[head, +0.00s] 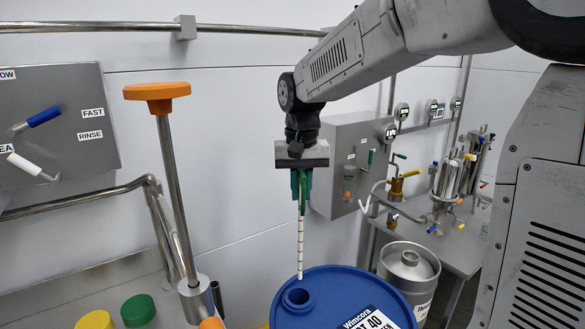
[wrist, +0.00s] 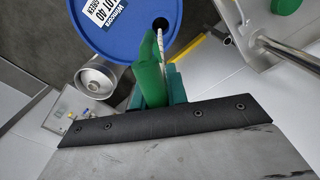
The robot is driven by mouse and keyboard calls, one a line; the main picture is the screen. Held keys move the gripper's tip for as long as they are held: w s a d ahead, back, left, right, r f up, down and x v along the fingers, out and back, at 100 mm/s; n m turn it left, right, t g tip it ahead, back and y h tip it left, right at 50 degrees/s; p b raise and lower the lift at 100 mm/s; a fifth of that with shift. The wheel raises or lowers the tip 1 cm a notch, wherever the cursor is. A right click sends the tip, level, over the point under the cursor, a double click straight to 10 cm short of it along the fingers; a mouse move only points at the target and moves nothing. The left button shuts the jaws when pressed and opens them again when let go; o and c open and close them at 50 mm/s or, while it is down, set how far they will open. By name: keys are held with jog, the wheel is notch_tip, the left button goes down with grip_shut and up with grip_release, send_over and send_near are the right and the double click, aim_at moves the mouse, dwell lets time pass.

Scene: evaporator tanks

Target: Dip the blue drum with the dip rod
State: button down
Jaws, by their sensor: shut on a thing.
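The blue drum (head: 340,285) stands upright at the lower middle of the head view, with a round open bung hole (head: 298,297) in its top. It also shows at the top of the wrist view (wrist: 118,38). My gripper (head: 301,188) is above the drum, shut on the green handle of the dip rod. The rod (head: 300,245) is white with dark marks and hangs about vertical. In the head view its lower tip appears just above or at the far edge of the hole. In the wrist view the green handle (wrist: 153,75) hides part of the rod.
A steel keg (head: 408,268) stands right of the drum. An orange-topped steel rod (head: 165,130) and pipework stand to the left. A grey control box (head: 350,160) and a bench with valves (head: 450,240) are behind. Yellow and green caps (head: 138,310) lie lower left.

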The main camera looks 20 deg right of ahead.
dwell(0.3)
send_over(299, 250)
jog(key=shift+w+d+f, duration=0.1)
jog(key=shift+f, duration=1.1)
jog(key=shift+w+d+f, duration=0.1)
jog(key=shift+f, duration=1.25)
jog(key=shift+f, duration=3.3)
jog(key=shift+f, duration=2.7)
